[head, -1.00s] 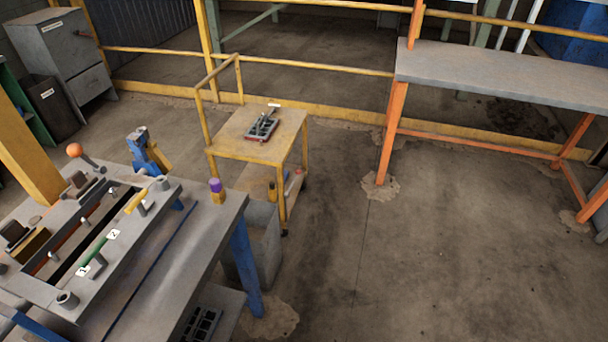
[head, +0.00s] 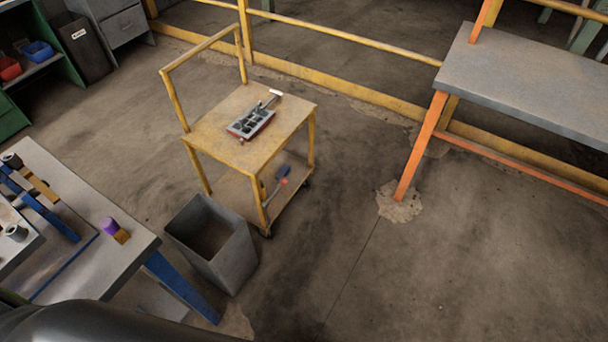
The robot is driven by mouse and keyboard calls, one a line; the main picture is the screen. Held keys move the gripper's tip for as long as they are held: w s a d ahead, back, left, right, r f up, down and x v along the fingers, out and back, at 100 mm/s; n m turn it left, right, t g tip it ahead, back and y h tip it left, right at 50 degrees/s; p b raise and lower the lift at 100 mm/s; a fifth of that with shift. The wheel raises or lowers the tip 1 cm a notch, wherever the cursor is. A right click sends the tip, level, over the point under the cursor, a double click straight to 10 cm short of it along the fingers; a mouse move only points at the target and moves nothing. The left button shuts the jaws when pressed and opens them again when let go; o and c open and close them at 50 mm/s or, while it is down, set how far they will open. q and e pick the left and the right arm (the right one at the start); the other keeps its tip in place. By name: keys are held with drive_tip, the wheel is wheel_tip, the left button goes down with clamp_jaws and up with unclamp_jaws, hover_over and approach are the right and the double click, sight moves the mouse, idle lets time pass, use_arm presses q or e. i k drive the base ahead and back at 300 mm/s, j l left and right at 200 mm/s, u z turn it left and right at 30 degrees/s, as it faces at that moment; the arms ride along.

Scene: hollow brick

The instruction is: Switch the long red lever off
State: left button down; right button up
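I cannot make out a long red lever in the head view. The grey workbench (head: 95,205) is at the left, with only part of its top in the picture. A fixture with a blue bar (head: 42,207) and grey knobs (head: 15,232) is cut off by the left edge. Neither of my grippers is in view. A dark rounded shape, which may be part of my arm, covers the bottom left and hides the near part of the bench.
A grey bin (head: 212,243) stands between cart and bench. A purple-topped object (head: 112,228) is on the bench. A grey table (head: 530,85) with orange legs is at right. The floor at bottom right is clear.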

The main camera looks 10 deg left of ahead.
sight(283, 180)
drive_tip(key=i+l, duration=0.45)
drive_tip(key=l, duration=0.15)
drive_tip(key=i+l+u, duration=0.1)
drive_tip(key=i+l, duration=0.4)
drive_tip(key=l, duration=0.1)
